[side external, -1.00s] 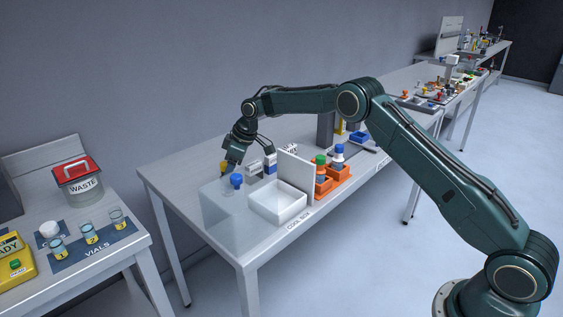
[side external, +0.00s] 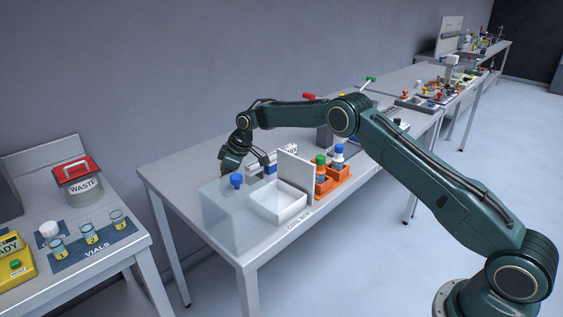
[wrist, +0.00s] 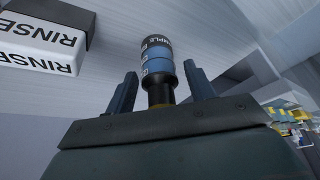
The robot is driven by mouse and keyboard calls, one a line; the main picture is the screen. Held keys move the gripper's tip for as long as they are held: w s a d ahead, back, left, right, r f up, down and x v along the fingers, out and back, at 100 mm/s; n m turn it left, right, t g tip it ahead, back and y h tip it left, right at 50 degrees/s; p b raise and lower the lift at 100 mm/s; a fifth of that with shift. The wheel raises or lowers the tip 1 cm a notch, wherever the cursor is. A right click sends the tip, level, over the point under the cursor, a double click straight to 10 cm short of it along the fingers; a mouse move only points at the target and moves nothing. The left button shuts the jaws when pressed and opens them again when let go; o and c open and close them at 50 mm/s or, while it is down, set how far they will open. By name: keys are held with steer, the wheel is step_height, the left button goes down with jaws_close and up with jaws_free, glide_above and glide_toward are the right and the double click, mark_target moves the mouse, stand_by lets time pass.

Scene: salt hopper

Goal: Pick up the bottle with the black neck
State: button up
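The bottle with the black neck (wrist: 160,94) shows in the wrist view, with a blue body, a dark labelled band and a little yellow at its near end. My gripper (wrist: 162,86) is open, with one finger on each side of the neck and a visible gap on both sides. In the side view my gripper (side external: 229,168) is low over the bench, behind the clear box, and hides most of this bottle.
A clear box (side external: 222,222) and a blue-capped item (side external: 236,181) are close to my gripper. A white tray (side external: 277,211) and upright white panel (side external: 295,172) stand to the right. A RINSE box (wrist: 40,50) lies left in the wrist view. Orange holders (side external: 322,187) stand beyond the panel.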

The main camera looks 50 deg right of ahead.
steer(key=c, duration=0.8)
steer(key=shift+r, duration=0.1)
steer(key=shift+c, duration=0.2)
steer(key=shift+r, duration=4.95)
